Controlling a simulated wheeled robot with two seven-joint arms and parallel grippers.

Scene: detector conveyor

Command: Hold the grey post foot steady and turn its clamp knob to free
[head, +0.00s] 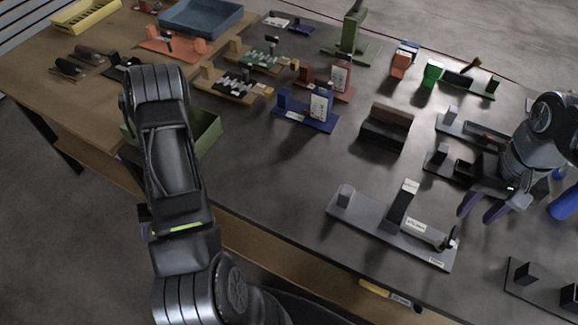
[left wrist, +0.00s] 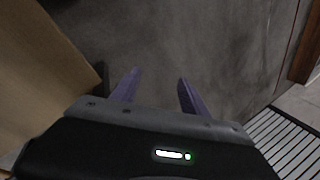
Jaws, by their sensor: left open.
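A grey post foot (head: 375,219) lies near the table's front edge in the head view. It has a flat plate, a small block, a tilted post with a white label, and a dark knob (head: 449,241) at its right end, which I take as the clamp knob. My right gripper (head: 475,216) is open and empty, its purple fingers apart, above and right of the knob and not touching it. My left gripper is far to the left, its fingers mostly hidden in the head view. In the left wrist view my left gripper (left wrist: 157,82) is open and empty.
Several other fixtures stand on the dark table (head: 270,185), including a blue one (head: 305,119), a brown-and-black block (head: 386,127) and grey ones near my right arm. A blue cylinder (head: 566,204) is at the right. Table left of the post foot is clear.

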